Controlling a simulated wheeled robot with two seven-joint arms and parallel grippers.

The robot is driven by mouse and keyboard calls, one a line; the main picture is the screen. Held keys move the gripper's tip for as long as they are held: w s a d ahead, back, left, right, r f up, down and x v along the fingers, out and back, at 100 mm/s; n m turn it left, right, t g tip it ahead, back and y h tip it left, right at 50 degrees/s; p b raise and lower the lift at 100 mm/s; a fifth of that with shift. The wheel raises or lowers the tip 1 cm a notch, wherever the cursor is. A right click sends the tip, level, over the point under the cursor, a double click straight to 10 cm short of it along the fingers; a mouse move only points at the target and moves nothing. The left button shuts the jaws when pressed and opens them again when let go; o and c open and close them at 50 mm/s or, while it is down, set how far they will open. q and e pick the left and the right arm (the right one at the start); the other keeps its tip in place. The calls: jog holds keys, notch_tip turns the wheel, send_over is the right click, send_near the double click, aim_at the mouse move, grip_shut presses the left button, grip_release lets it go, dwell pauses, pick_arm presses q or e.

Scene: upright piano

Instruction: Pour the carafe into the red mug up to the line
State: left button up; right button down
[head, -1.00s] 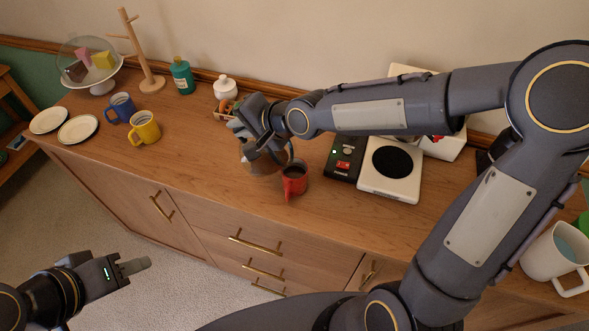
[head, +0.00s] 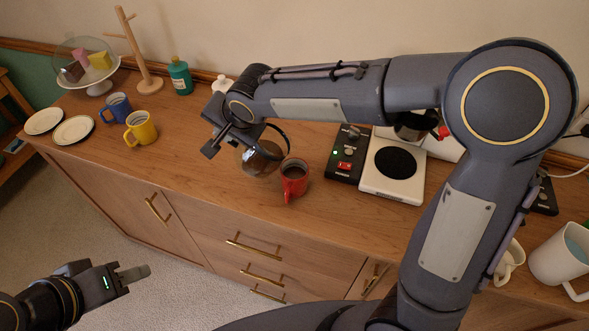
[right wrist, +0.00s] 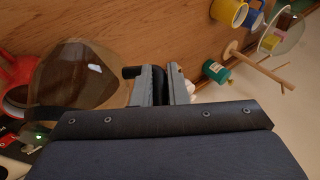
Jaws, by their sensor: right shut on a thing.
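My right gripper (head: 231,138) is shut on the black handle (right wrist: 160,85) of the glass carafe. The carafe (head: 256,160) holds dark liquid and is off the counter or close to it; I cannot tell the gap. Its black rim seems tilted toward the red mug (head: 294,178), which stands upright just right of it with dark liquid inside. I see no stream, and the line is not discernible. The right wrist view shows the carafe (right wrist: 75,75) large, with the mug (right wrist: 14,68) partly behind it. My left gripper (head: 132,274) is low at left, away from the counter.
A black switch box (head: 346,155) and a white hotplate (head: 393,185) stand right of the mug. Blue (head: 116,107) and yellow (head: 141,128) mugs, plates and a wooden mug tree (head: 140,50) are at left. The counter front near the red mug is clear.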

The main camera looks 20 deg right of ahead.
jog(key=shift+a+f, duration=0.2)
jog(key=shift+f, duration=0.2)
jog(key=a+f+h+b, duration=0.1)
jog(key=f, duration=0.2)
jog(key=w+a+f+g+h+b, duration=0.1)
jog(key=a+f+h, duration=0.1)
jog(key=f, duration=0.1)
jog(key=a+f+n+h, duration=0.1)
jog(key=f, duration=0.3)
jog(key=shift+w+a+g+b, duration=0.2)
jog(key=shift+w+g+b, duration=0.1)
jog(key=shift+w+b, duration=0.1)
jog(key=shift+a+f+h+p, duration=0.15)
jog(key=shift+f+h+p, duration=0.15)
jog(key=shift+h, duration=0.2)
jog(key=shift+w+a+f+g+h+p, duration=0.1)
jog(key=shift+a+f+g+h+p, duration=0.15)
jog(key=shift+f, duration=0.2)
jog(key=shift+w+a+f+g+h+p, duration=0.1)
jog(key=shift+f+h, duration=0.25)
jog(key=shift+f, duration=0.1)
notch_tip(320, 180, up, 5)
jog(key=shift+f+p, duration=0.1)
jog(key=shift+p, duration=1.1)
jog(key=shift+s+f, duration=0.1)
jog(key=shift+s, duration=0.05)
